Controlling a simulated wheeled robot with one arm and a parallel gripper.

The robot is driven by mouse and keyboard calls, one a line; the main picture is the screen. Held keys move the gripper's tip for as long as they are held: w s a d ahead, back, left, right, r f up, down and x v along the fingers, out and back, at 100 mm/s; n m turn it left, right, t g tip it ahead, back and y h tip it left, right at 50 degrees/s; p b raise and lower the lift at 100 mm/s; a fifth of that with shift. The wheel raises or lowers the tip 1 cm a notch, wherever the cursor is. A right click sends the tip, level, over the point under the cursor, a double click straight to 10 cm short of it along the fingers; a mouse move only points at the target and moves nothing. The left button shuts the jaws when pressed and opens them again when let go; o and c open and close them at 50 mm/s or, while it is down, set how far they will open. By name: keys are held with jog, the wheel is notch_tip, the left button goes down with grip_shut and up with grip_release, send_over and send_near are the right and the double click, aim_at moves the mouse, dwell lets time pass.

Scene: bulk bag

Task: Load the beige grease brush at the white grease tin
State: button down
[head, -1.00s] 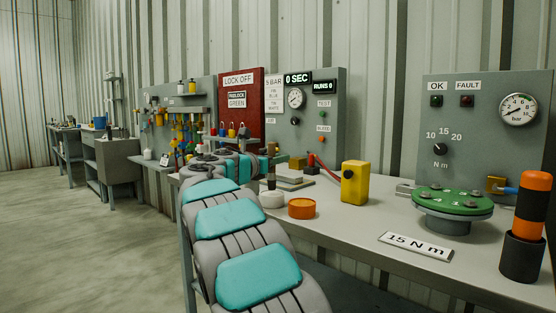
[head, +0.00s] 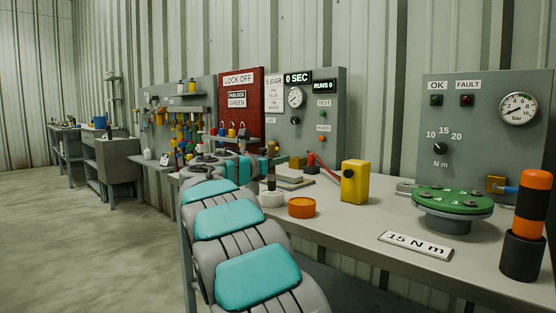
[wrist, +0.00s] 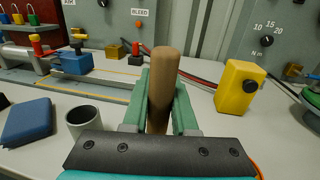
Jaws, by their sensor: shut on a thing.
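My gripper (wrist: 160,110) is shut on the beige grease brush (wrist: 163,75). In the wrist view its wooden handle stands upright between the green fingers, and its lower end is hidden by my gripper. In the head view the brush (head: 271,166) shows as a thin upright shape directly over the white grease tin (head: 271,200). Its dark lower part meets the tin's top in the picture; I cannot tell whether the bristles are inside. The white tin is not visible in the wrist view.
An orange tin (head: 302,209) stands just right of the white tin. A yellow box (head: 354,182), a green round plate (head: 452,202) and a 15 N m sign (head: 415,246) are farther right. A grey cup (wrist: 83,121) and a blue block (wrist: 27,122) are left of my gripper.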

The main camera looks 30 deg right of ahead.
jog(key=shift+f, duration=0.3)
dwell(0.6)
notch_tip(320, 180, up, 7)
jog(key=p, duration=0.4)
jog(key=shift+p, duration=0.35)
dwell(0.4)
dwell(0.5)
